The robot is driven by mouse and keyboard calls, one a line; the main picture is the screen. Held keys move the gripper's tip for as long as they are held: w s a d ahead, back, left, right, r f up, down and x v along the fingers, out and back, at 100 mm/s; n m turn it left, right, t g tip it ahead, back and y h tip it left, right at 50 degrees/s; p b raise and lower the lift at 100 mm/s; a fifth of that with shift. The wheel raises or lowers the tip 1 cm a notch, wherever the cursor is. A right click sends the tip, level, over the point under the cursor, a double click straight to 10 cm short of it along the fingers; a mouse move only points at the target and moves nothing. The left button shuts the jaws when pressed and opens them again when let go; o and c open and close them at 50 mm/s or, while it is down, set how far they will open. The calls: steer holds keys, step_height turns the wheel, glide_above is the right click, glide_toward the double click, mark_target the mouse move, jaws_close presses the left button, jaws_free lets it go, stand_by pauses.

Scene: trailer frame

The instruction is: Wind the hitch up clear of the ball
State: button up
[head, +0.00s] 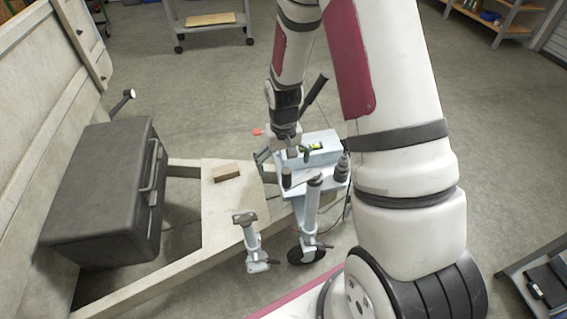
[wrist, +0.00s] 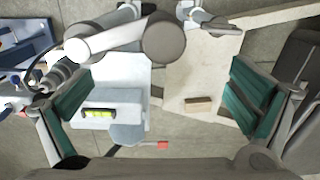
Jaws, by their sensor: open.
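The trailer's pale frame (head: 225,190) narrows to a light blue-grey hitch housing (head: 328,158), which also shows in the wrist view (wrist: 118,122) with a small yellow-green level on it. A jack post (head: 308,215) with a small wheel (head: 304,252) stands at its near side. On its top a pale crank arm (wrist: 105,38) ends in a brownish round knob (wrist: 165,40), also in the head view (head: 287,178). My gripper (wrist: 162,100) is open and empty; its green-padded fingers are spread wide, with the knob above their midline in the picture. I cannot make out the ball.
A black box (head: 100,185) sits on the frame at left. A wooden block (head: 227,172) lies on the frame's plate. A second stand (head: 250,240) is beside the near beam. A red-tipped lever (wrist: 162,145) juts from the housing. Open floor (head: 215,80) lies behind.

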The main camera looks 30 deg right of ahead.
step_height(320, 180, up, 8)
steer(key=p, duration=0.4)
steer(key=shift+w, duration=0.1)
